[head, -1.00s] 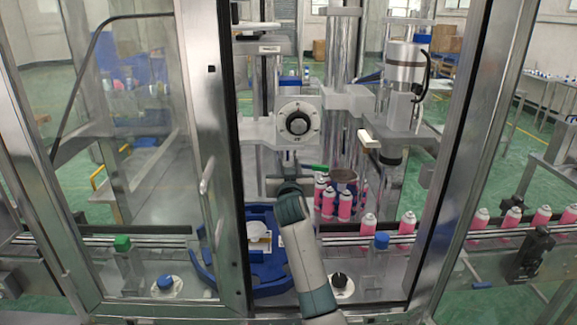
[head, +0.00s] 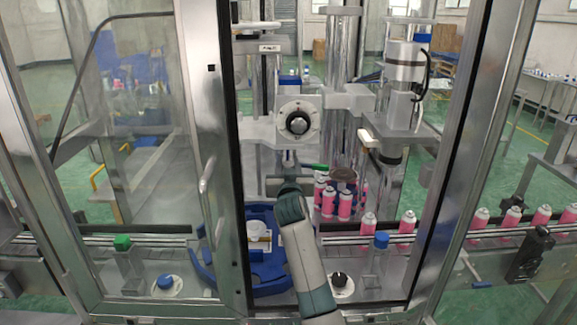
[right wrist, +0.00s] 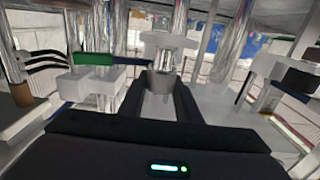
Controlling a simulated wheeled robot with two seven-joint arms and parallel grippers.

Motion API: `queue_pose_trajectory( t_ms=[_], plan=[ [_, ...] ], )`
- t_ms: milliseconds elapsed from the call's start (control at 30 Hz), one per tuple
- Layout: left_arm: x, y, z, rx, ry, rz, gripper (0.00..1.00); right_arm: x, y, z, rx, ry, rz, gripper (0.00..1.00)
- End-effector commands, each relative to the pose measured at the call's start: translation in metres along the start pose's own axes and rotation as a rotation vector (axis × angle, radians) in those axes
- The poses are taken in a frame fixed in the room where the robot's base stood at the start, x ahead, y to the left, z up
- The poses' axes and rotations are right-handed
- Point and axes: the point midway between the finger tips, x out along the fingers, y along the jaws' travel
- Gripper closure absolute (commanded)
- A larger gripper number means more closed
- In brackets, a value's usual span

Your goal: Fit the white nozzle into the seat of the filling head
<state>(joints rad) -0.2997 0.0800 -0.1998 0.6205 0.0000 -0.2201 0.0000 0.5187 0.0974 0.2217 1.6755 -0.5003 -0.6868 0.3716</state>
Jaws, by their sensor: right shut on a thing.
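My right arm reaches up through the open door of the machine. In the head view its gripper (head: 284,161) is small and partly hidden under the grey filling head (head: 258,129). In the right wrist view the two dark fingers (right wrist: 164,88) are shut on the nozzle (right wrist: 161,82), a pale, cup-shaped piece held upright. The pale T-shaped underside of the filling head (right wrist: 168,42) is straight above it. The nozzle's top looks very close to it; I cannot tell whether they touch or whether it is inside the seat. My left gripper is not in view.
A green-handled valve (right wrist: 93,59) is left of my fingers. Pink cans (head: 345,204) stand right of my forearm, and more line the conveyor. A blue tray (head: 272,287) with a white part (head: 258,232) lies below left. Door frame posts (head: 222,150) bound the opening.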

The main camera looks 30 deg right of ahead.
Motion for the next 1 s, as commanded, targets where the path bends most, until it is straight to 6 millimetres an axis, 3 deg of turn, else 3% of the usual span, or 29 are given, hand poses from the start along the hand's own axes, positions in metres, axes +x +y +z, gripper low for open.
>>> queue_pose_trajectory(
  t_ms=[467, 500, 567, 1000],
  plan=[
    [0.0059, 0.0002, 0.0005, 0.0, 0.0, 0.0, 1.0, -0.0001, -0.0001, 0.0088, 0.0, 0.0, 0.0, 0.96],
    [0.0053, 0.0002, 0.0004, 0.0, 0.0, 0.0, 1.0, -0.0001, 0.0, 0.0083, 0.0, -0.001, 0.0, 0.63],
    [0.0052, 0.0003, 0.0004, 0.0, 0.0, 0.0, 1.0, 0.0, 0.0002, 0.0087, 0.0, -0.002, 0.001, 0.48],
    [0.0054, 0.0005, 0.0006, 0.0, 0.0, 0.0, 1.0, 0.0002, 0.0015, 0.0109, -0.001, -0.006, 0.003, 0.48]
  ],
)
